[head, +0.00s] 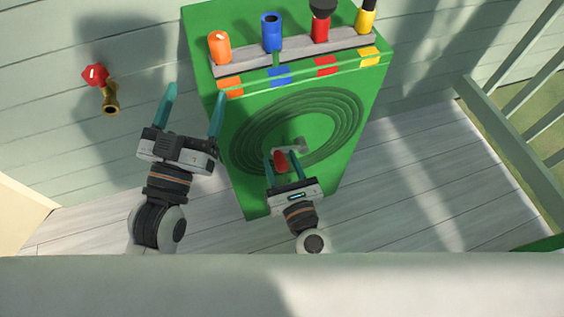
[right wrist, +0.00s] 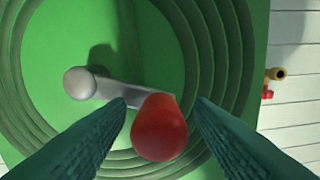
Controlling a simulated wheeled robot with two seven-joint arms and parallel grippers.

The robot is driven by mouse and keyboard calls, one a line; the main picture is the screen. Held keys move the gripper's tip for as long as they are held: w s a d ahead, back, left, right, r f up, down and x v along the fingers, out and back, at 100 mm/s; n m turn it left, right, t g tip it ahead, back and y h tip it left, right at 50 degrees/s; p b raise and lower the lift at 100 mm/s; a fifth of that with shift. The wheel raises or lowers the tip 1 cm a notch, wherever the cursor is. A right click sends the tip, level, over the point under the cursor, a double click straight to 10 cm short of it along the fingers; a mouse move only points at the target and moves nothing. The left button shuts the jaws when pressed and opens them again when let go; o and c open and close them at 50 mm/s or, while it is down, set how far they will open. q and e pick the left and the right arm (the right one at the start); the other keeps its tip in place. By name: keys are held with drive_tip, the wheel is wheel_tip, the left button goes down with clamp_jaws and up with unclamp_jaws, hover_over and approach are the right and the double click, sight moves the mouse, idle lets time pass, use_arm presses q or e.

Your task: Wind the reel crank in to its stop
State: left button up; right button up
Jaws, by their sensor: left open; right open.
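The green reel box (head: 235,185) stands against the wall, with coiled rings of green hose (head: 345,120) on its front. A grey crank arm (head: 296,147) with a red knob (head: 280,161) sits inside the rings. My right gripper (head: 282,157) is open, with its fingers on either side of the knob. In the right wrist view the red knob (right wrist: 159,128) lies between the two fingertips (right wrist: 160,103), and gaps show beside it. The crank arm (right wrist: 120,91) runs up left to a round grey hub (right wrist: 80,83). My left gripper (head: 194,96) is open and empty, left of the box.
A grey rack (head: 295,55) on the box top holds orange (head: 220,47), blue (head: 272,32), red (head: 321,24) and yellow (head: 366,17) nozzles. A brass tap with a red handle (head: 95,75) is on the left wall. A railing (head: 500,110) stands at right; the deck between is clear.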

clamp_jaws()
idle(0.4)
